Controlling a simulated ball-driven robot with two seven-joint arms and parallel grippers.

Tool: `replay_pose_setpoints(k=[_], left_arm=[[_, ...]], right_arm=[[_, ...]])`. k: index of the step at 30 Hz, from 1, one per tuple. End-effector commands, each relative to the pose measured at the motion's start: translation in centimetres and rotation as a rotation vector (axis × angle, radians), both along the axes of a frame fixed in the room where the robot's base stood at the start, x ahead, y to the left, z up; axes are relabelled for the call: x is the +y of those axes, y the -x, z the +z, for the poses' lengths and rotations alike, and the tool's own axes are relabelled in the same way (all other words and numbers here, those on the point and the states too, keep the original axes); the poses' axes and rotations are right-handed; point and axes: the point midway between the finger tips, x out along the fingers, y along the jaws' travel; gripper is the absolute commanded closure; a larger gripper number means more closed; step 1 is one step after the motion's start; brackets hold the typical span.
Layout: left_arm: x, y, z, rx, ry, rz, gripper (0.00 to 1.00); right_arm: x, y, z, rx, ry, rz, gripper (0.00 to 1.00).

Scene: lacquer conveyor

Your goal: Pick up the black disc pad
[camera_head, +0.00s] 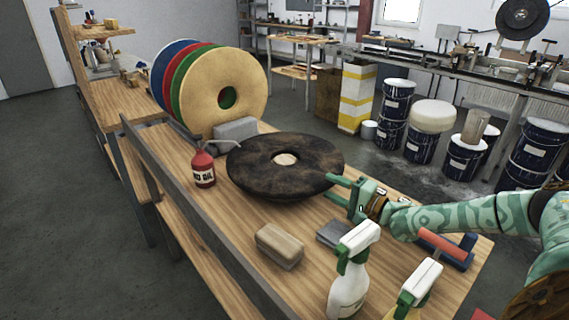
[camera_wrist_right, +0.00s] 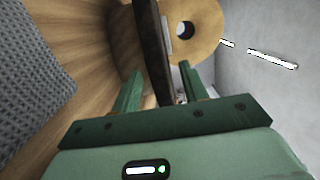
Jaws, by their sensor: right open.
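The black disc pad (camera_head: 252,171) lies flat on the wooden workbench (camera_head: 215,235), with a pale round patch showing in its centre hole. My right gripper (camera_head: 332,188) is open at the pad's right edge. In the right wrist view, the dark edge of the pad (camera_wrist_right: 152,45) passes between the two open green fingers (camera_wrist_right: 160,75), with a gap visible on the right side. I cannot tell whether either finger touches it. My left gripper is not in view.
Upright coloured discs (camera_head: 228,85) stand behind the pad beside a grey block (camera_head: 236,129). A red oil can (camera_head: 203,168) stands left of the pad. A tan block (camera_head: 279,246), a grey pad (camera_head: 332,232) and spray bottles (camera_head: 350,275) stand in front.

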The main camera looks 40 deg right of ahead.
Motion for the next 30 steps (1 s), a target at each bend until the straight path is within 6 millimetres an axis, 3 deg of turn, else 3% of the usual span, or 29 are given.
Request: replay_pose_setpoints(k=[6,15,20,30], left_arm=[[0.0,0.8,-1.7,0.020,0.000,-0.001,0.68],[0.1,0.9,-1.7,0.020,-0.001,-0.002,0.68],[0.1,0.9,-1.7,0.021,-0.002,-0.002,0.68],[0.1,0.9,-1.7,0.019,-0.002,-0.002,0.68]], right_arm=[[0.7,-3.5,-0.6,0.001,-0.003,0.000,0.56],[0.9,-4.2,-0.3,0.001,-0.001,-0.001,0.56],[0.9,-4.2,-0.3,0.001,-0.001,0.000,0.98],[0.9,-4.1,-0.2,0.000,-0.001,0.000,1.00]])
